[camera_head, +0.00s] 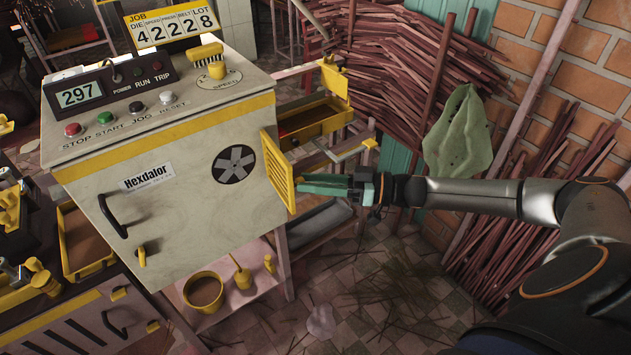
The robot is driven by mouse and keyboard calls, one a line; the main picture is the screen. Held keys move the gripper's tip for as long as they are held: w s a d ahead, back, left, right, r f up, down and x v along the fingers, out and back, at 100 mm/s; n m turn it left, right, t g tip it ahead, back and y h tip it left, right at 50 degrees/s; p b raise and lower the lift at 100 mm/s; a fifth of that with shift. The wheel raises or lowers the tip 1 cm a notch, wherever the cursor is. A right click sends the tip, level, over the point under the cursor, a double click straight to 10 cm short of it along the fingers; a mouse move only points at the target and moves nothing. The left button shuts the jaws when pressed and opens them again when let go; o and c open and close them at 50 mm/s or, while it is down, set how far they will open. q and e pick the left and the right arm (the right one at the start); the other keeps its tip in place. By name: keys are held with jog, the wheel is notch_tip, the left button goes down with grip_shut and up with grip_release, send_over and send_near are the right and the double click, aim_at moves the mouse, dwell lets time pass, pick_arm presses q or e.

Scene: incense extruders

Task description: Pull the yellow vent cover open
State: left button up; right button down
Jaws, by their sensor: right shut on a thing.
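The yellow vent cover (277,170) is a slatted panel at the right side of the pale Hexdalor machine (190,185). It is seen at a steep angle, so I cannot tell exactly how far it stands from the machine's side wall. My right gripper (302,184) comes in from the right, with its green fingers level and their tips at the cover's outer face. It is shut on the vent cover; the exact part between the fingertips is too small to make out. My left gripper is not in view.
A yellow drawer-like tray (315,121) juts out behind the cover. A yellow bucket (204,291) stands on the low shelf under the machine. Bundles of reddish sticks (400,65) and a green cloth (459,135) are at the back right.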

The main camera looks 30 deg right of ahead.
jog(key=shift+w+d+r+m+t+h, duration=0.15)
jog(key=shift+w+d+r+t, duration=0.05)
jog(key=shift+w+d, duration=0.2)
jog(key=shift+w+d+r+m+t+h, duration=0.2)
jog(key=shift+w+d, duration=0.1)
jog(key=shift+w, duration=0.2)
jog(key=c, duration=1)
grip_release()
jog(key=o, duration=0.3)
jog(key=shift+w+f, duration=0.2)
jog(key=shift+w, duration=0.15)
jog(key=shift+s+r, duration=0.1)
jog(key=shift+s+d+f+b, duration=0.3)
jog(key=shift+d+b, duration=0.6)
jog(key=shift+d, duration=1.4)
jog(key=shift+s+d+f+b, duration=0.1)
jog(key=shift+s+d+b, duration=0.3)
jog(key=shift+d+b, duration=1.2)
jog(key=shift+s+d+f+b, duration=0.15)
jog(key=shift+s+d+b, duration=0.15)
jog(key=shift+d, duration=2.65)
